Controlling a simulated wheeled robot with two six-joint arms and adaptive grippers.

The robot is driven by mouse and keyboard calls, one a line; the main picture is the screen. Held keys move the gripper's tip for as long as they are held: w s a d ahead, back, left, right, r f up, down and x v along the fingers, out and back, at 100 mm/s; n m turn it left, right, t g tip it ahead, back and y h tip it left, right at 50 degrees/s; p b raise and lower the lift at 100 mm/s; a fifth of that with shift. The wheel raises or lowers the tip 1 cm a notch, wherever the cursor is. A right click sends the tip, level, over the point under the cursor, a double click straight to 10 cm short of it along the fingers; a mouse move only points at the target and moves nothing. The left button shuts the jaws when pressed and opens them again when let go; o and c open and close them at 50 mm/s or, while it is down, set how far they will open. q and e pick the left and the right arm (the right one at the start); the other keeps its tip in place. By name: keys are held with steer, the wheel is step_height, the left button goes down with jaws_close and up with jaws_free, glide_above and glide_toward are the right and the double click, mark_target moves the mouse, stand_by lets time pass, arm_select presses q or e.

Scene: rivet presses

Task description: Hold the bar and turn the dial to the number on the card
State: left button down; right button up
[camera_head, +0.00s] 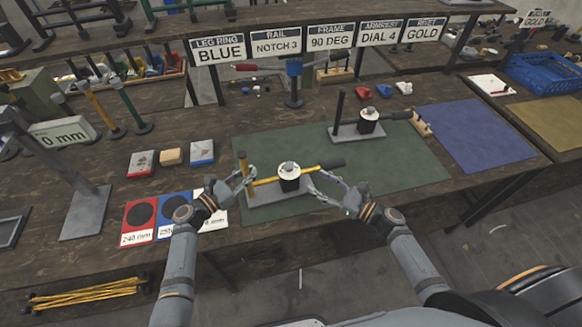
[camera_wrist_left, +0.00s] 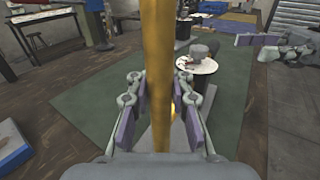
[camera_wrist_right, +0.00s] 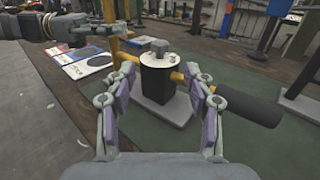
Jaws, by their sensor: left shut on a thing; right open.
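The card reading "ARMREST DIAL 4" (camera_head: 381,32) hangs in the row of signs at the back. On the green mat, a grey plate (camera_head: 268,211) carries an upright yellow bar (camera_head: 242,161) and a black block (camera_head: 290,184) with a white dial and grey knob (camera_head: 289,168). A yellow arm with a black grip (camera_head: 331,164) passes by the block. My left gripper (camera_head: 244,180) is shut on the upright yellow bar (camera_wrist_left: 159,70). My right gripper (camera_head: 316,184) is open and empty, just short of the dial (camera_wrist_right: 160,59). A dark mark on the dial is too small to read surely.
A second, similar unit with a dark post (camera_head: 340,104) stands further back on the green mat (camera_head: 400,173). Red and blue cards (camera_head: 139,217) lie left of the plate. A blue mat (camera_head: 474,140) lies right. The green mat's right part is clear.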

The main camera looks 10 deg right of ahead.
mark_target(291, 169)
steer(key=x, duration=1.2)
steer(key=shift+c, duration=0.4)
jaws_close()
steer(key=shift+s+a+m+t+h, duration=0.1)
steer(key=shift+m+t+h, duration=0.5)
steer(key=shift+m+h, duration=0.1)
steer(key=m+t+h, duration=0.2)
steer(key=h, duration=0.2)
steer(key=shift+m, duration=0.4)
steer(key=shift+t+h, duration=0.3)
